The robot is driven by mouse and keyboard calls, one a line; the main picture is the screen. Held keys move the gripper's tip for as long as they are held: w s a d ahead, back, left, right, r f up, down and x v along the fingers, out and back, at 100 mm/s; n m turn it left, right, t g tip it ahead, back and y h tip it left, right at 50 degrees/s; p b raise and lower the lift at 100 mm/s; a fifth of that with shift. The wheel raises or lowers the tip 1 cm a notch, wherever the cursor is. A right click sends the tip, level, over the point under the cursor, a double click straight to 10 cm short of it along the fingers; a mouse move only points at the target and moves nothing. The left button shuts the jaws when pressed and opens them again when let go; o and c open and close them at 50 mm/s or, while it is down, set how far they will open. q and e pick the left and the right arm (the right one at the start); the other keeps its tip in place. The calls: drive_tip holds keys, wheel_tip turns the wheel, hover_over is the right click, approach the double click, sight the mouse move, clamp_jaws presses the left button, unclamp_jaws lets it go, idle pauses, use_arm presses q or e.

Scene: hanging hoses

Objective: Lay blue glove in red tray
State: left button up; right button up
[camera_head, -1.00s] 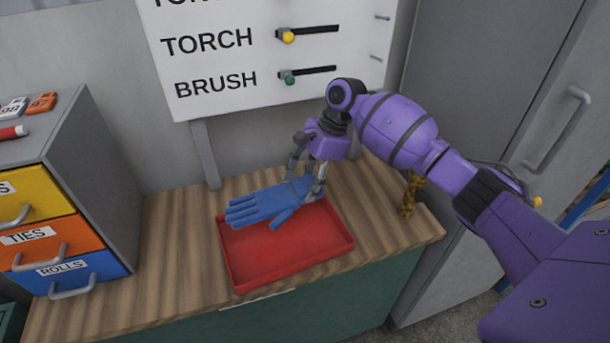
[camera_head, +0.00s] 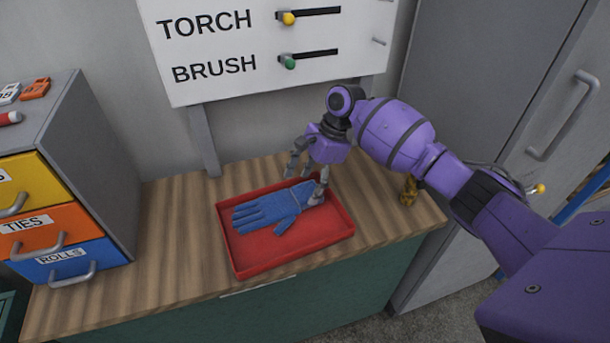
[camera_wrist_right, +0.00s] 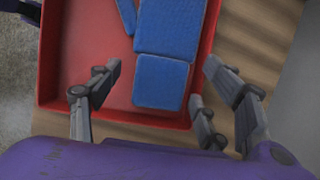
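The blue glove (camera_head: 275,209) lies flat in the red tray (camera_head: 250,266), its fingers toward the left and its cuff toward the back right. The tray sits on the wooden worktop. My right gripper (camera_head: 306,181) is at the tray's back right, over the cuff end, with its fingers spread. In the right wrist view the blue glove (camera_wrist_right: 166,45) lies inside the red tray (camera_wrist_right: 48,70). The open fingers of my right gripper (camera_wrist_right: 160,78) stand apart on either side of it and do not grip it. My left gripper is not in view.
A drawer cabinet (camera_head: 95,150) stands at the left of the worktop (camera_head: 160,235). A white board (camera_head: 230,50) with labels is behind. A small yellow-brown object (camera_head: 409,191) stands right of the tray. A grey locker (camera_head: 480,80) is at the right.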

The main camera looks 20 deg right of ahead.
drive_tip(key=v, duration=1.2)
idle(0.5)
